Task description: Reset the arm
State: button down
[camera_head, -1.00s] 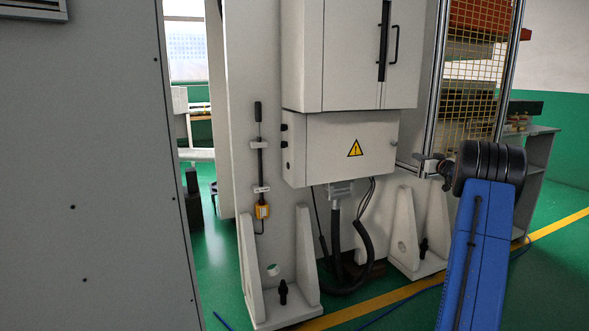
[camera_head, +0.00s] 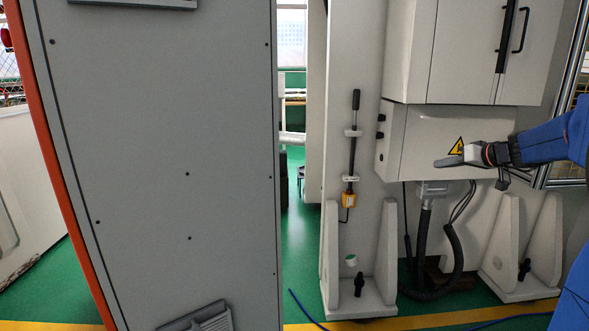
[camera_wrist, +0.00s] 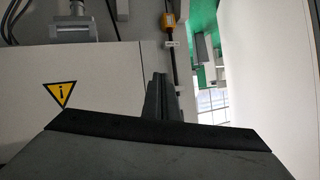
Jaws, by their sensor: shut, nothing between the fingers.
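My gripper (camera_head: 445,162) is shut and empty. In the head view it reaches in from the right on my blue arm, with its fingertips pointing left. It appears in front of the white electrical box (camera_head: 405,140) and partly covers the yellow warning triangle (camera_head: 457,146); I cannot tell the gap between them. In the wrist view the fingers (camera_wrist: 160,95) are together with nothing between them. The triangle (camera_wrist: 62,93) shows there to their left, in an upside-down view.
A tall grey cabinet (camera_head: 165,130) with an orange edge fills the left. A white machine frame with gusset feet (camera_head: 345,275) and black cables (camera_head: 422,245) stands on the right. Green floor (camera_head: 298,245) shows in the narrow gap between them. A yellow line crosses the floor.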

jog(key=s+a+f+g, duration=0.2)
jog(key=s+a+f, duration=0.1)
jog(key=s+a, duration=0.7)
jog(key=s+a+f+g, duration=0.3)
jog(key=s+a, duration=0.5)
jog(key=s, duration=0.4)
jog(key=s+f+h, duration=0.1)
jog(key=s+f, duration=0.3)
jog(key=s, duration=0.4)
jog(key=s+a+f+m+g+h, duration=0.1)
jog(key=s+f, duration=0.3)
jog(key=s, duration=0.4)
jog(key=s+f+h, duration=0.3)
jog(key=s+f, duration=0.1)
jog(key=s, duration=0.4)
jog(key=shift+s+a+m+g, duration=0.15)
jog(key=shift+s+m+g, duration=0.15)
jog(key=shift+s+g, duration=0.1)
